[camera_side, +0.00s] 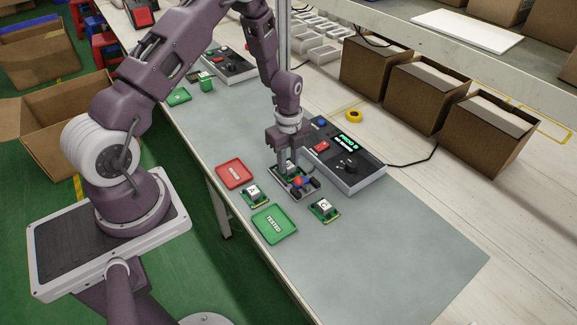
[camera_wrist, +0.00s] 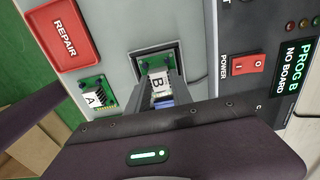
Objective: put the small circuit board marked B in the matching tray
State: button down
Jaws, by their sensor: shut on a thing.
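My gripper (camera_side: 288,166) is shut on the white block of the small green circuit board marked B (camera_wrist: 158,77). In the wrist view the board is between the two fingers, over a dark square fixture (camera_wrist: 139,54). Whether it touches the fixture I cannot tell. In the side view the board is mostly hidden by the fingers. A red tray marked REPAIR (camera_side: 234,175) lies left of the gripper, and also shows in the wrist view (camera_wrist: 62,32). A green tray marked TESTED (camera_side: 274,224) lies nearer the bench's front edge.
Board A (camera_side: 254,195) lies between the trays, board C (camera_side: 324,210) right of the green tray. A control box (camera_side: 345,160) stands just behind the gripper; its display (camera_wrist: 292,66) reads PROG B, NO BOARD. The grey mat (camera_side: 410,255) is clear at the right.

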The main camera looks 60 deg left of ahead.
notch_tip(320, 180, up, 9)
send_over(234, 173)
jog(key=f, duration=0.2)
notch_tip(234, 173, down, 7)
jog(key=shift+s+f, duration=0.1)
jog(key=shift+f, duration=0.1)
jog(key=shift+f, duration=0.2)
jog(key=c, duration=1.1)
grip_release()
jog(key=shift+c, duration=0.2)
